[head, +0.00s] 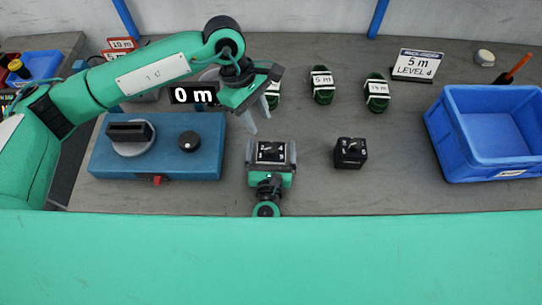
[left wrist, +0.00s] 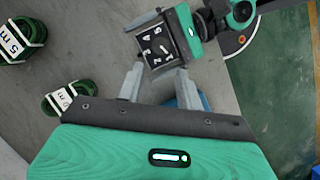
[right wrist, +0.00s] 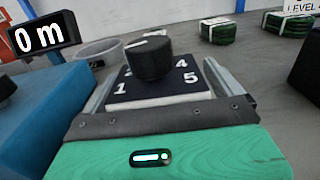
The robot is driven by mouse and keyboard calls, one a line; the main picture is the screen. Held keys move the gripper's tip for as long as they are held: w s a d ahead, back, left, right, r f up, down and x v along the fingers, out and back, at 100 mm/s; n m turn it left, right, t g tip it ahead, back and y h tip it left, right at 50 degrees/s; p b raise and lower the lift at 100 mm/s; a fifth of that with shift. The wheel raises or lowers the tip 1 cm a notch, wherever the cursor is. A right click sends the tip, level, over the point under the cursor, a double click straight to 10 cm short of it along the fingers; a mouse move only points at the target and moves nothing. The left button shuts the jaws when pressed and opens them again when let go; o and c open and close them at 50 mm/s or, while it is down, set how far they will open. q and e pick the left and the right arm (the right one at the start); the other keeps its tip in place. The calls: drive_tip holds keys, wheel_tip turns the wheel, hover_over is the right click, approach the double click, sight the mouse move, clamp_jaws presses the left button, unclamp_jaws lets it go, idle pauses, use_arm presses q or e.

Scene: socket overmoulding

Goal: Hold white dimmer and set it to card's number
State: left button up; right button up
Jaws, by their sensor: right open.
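The white dimmer (head: 263,160), with a black numbered face, sits between the fingers of my right gripper (head: 270,158). In the right wrist view its white base (right wrist: 160,101) shows below the black knob (right wrist: 149,62); 1, 4 and 5 are readable. I cannot tell exactly which number the white pointer marks. My right gripper is open, its fingers on either side of the base. My left gripper (head: 257,116) is open and empty, above and behind the dimmer; its fingers also show in the left wrist view (left wrist: 160,85).
A black dimmer (head: 350,153) stands right of the white one. A blue machine (head: 205,160) with a knob is at left, near a "0 m" display (head: 193,96). Green cable coils (head: 322,86) lie behind. A blue crate (head: 490,130) stands at right.

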sight(271, 147)
drive_tip(key=shift+c, duration=0.5)
drive_tip(key=c, duration=1)
use_arm(q)
drive_tip(key=o, duration=0.3)
drive_tip(key=shift+o, duration=0.2)
drive_tip(key=s+d+r+n+t+y, duration=0.2)
drive_tip(key=d+r+n+y, duration=0.1)
drive_tip(key=n, duration=1.6)
drive_tip(key=f, duration=1.2)
drive_tip(key=shift+s+d, duration=0.15)
drive_tip(key=shift+s, duration=0.05)
